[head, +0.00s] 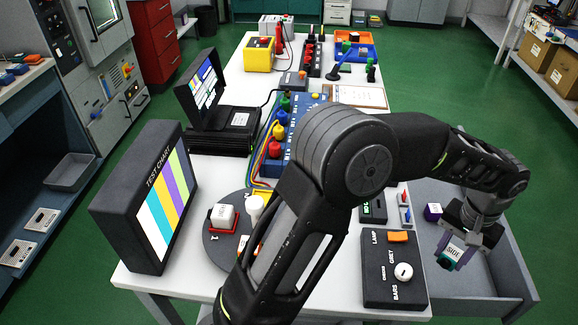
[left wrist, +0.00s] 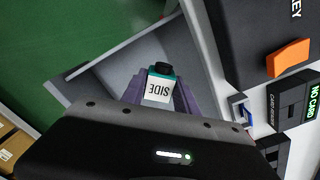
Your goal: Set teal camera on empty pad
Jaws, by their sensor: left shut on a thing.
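The teal camera (head: 455,254) has a white face marked SIDE. My left gripper (head: 464,250) is shut on it at the right, over the grey tray (head: 482,289). In the left wrist view the camera (left wrist: 158,90) sits between the two purple-grey fingers, its dark end pointing away. A round dark turntable (head: 214,249) stands at the table's front left. On it, a white block (head: 223,215) sits on a red pad, with a white cylinder (head: 255,207) beside it. My left arm hides the turntable's right part, so I cannot tell which pad is empty. My right gripper is out of view.
A purple block (head: 433,212) is in the grey tray. A control box (head: 394,284) with an orange switch and white knob lies at the table's front right. A test chart screen (head: 150,195) stands left of the turntable. A blue cable panel (head: 298,130) lies behind.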

